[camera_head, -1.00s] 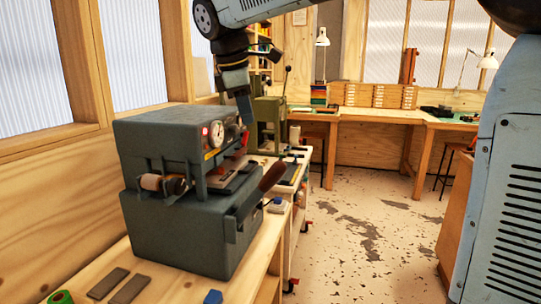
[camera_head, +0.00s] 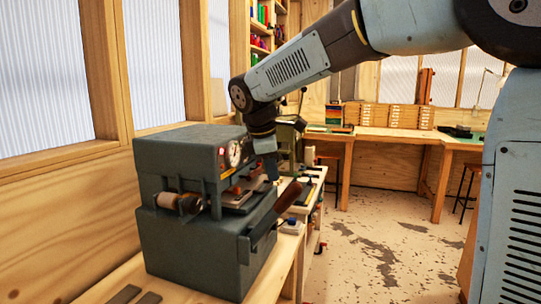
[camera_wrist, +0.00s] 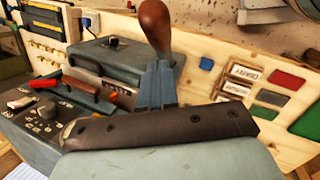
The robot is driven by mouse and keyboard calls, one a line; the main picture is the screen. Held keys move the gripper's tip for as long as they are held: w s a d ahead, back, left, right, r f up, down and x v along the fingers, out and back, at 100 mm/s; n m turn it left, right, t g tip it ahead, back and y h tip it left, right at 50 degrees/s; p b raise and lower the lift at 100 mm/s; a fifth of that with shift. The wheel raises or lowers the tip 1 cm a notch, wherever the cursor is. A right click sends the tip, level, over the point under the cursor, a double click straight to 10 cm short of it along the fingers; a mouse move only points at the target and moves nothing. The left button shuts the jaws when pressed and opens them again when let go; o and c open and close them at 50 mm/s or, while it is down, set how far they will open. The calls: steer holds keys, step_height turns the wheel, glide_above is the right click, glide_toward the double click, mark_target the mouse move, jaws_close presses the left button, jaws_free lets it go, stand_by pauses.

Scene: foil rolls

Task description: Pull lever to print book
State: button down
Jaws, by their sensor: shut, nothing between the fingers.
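The grey press (camera_head: 190,165) stands on the bench at the left in the head view, with a round gauge and a foil roll (camera_head: 180,203) on its front. Its lever has a brown wooden handle (camera_head: 288,197) that slants up to the right. My gripper (camera_head: 271,174) points down just behind and left of the handle's upper end. In the wrist view the blue-grey fingers of my gripper (camera_wrist: 158,72) are together and empty. A brown wooden handle (camera_wrist: 155,22) shows just beyond the fingertips. I cannot tell whether they touch. No book is clearly visible.
Grey strips (camera_head: 124,295) lie on the bench in front of the press. A green machine (camera_head: 288,140) stands behind it. In the wrist view, a red block (camera_wrist: 287,79) and other small pieces lie on the wooden surface at the right. Open floor lies right of the bench.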

steer(key=shift+w+d+f, duration=0.15)
steer(key=shift+d+f, duration=0.3)
steer(key=shift+d, duration=0.4)
steer(key=shift+w+d+f, duration=0.15)
steer(key=shift+d+f, duration=0.3)
steer(key=shift+d, duration=0.35)
